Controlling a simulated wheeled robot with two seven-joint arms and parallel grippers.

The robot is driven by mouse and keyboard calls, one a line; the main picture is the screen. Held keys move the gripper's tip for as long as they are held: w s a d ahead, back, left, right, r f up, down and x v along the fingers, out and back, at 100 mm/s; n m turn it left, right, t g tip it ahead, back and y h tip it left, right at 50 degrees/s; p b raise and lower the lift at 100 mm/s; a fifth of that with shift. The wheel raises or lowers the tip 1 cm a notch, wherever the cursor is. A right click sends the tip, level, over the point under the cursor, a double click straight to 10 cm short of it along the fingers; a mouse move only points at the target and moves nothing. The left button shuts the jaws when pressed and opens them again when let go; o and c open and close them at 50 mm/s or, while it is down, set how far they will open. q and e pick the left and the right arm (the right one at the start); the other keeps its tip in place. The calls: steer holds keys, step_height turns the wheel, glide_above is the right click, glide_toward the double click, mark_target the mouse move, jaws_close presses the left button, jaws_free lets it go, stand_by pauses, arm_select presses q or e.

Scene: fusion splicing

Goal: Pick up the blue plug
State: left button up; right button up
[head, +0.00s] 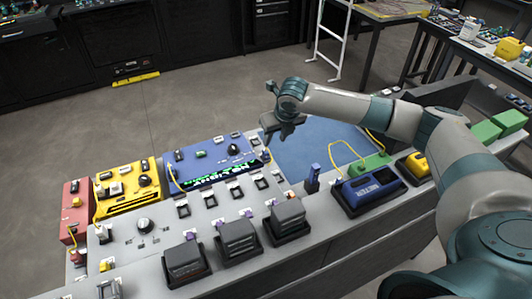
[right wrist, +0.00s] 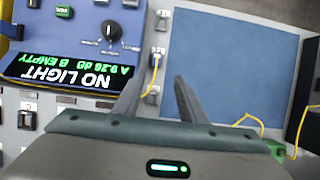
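My right gripper (head: 279,131) hangs above the far left edge of the blue mat (head: 318,150), beside the blue instrument (head: 212,165). A small dark blue upright piece (head: 313,178) stands near the front edge of the mat, nearer the camera than the gripper. It may be the blue plug, but it is too small to be sure. My left gripper is not in view.
The instrument's display (right wrist: 62,72) reads "NO LIGHT". A yellow unit (head: 127,188) and a red unit (head: 76,210) stand at left. Several dark grey blocks (head: 238,238) line the front. A blue device (head: 372,190) and green blocks (head: 508,120) are at right. The mat's middle looks clear.

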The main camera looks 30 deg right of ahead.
mark_target(266, 151)
steer(key=shift+p+x, duration=0.6)
steer(key=shift+x, duration=2.05)
steer(key=shift+w+a+f+p, duration=0.3)
steer(key=shift+w+f+p, duration=0.25)
steer(key=shift+f+p, duration=0.2)
steer(key=shift+p+x, duration=0.45)
steer(key=shift+x, duration=1.25)
jaws_close()
